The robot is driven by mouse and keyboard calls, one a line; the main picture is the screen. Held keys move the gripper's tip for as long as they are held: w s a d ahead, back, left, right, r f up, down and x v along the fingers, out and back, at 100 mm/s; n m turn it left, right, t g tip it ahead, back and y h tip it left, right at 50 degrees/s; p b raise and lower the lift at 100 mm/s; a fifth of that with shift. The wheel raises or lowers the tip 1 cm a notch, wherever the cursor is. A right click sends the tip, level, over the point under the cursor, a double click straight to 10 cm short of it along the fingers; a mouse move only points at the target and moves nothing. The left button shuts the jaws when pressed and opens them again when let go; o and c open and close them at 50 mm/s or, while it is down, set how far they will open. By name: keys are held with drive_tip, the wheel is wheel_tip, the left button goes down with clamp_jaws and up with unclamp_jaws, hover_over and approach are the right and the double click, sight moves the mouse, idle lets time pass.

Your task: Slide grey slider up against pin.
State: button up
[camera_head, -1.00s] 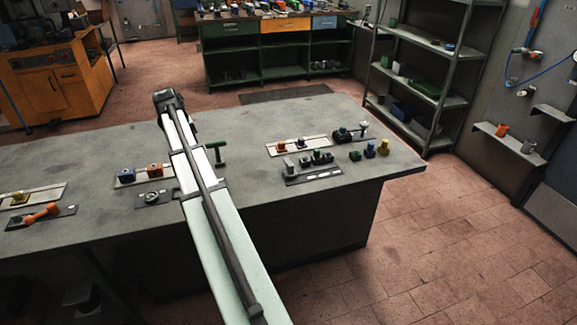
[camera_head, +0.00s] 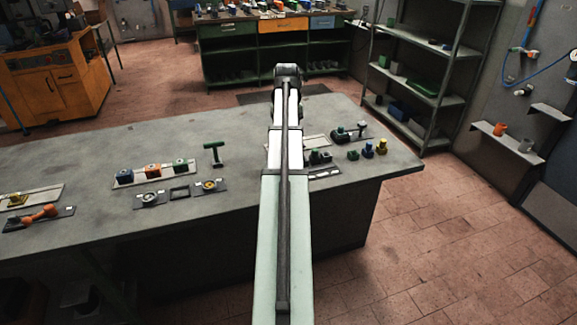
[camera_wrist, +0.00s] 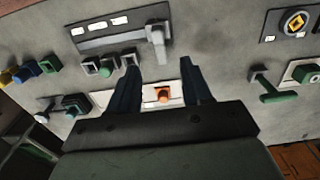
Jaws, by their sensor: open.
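A grey upright piece (camera_wrist: 157,42), which looks like the grey slider, stands at the right end of a dark plate (camera_wrist: 100,41) with white marks in the wrist view. In the head view my arm hides it, and only the right end of the plate (camera_head: 326,174) shows. I cannot make out for sure which part is the pin. My gripper (camera_wrist: 159,68) is open and empty, its dark fingers apart above the bench. The grey piece lies beyond the fingertips, and an orange block (camera_wrist: 163,95) on a pale strip shows between the fingers. The head view hides my gripper behind the arm.
Small dark and green blocks (camera_wrist: 106,68) stand beside the plate. Green, blue and yellow pieces (camera_head: 368,149) stand to the right. A green T-handle (camera_head: 214,152) and a strip with several blocks (camera_head: 153,172) are to the left. Bare bench (camera_head: 95,155) lies further left.

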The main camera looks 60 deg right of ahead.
drive_tip(key=f, duration=1.3)
drive_tip(key=shift+s+f, duration=0.25)
drive_tip(key=shift+f, duration=0.1)
clamp_jaws()
drive_tip(key=shift+d, duration=0.1)
